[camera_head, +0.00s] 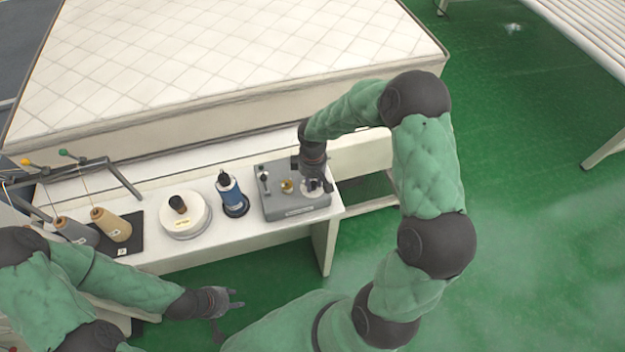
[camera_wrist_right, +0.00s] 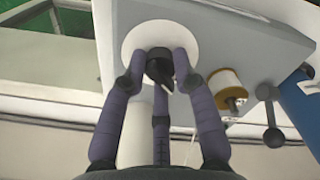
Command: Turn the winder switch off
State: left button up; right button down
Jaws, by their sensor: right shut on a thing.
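The winder (camera_head: 295,213) is a grey box near the right end of the white bench. On it are a white disc with a black switch knob, a small brass-coloured spool (camera_head: 287,186) and a lever (camera_head: 264,176). My right gripper (camera_head: 317,186) reaches down onto the winder's right side. In the right wrist view its fingers (camera_wrist_right: 159,70) are closed around the black switch knob (camera_wrist_right: 160,66) in front of the white disc (camera_wrist_right: 150,38). The fingers partly hide the knob. My left gripper (camera_head: 236,299) is empty in front of the bench, its fingers apart.
A quilted mattress (camera_head: 220,50) lies behind. Green floor is open at right.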

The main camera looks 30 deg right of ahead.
aim_at(313, 181)
jog(key=shift+n, duration=0.3)
jog(key=c, duration=1)
grip_release()
jog(key=shift+o, duration=0.2)
notch_tip(313, 181, up, 12)
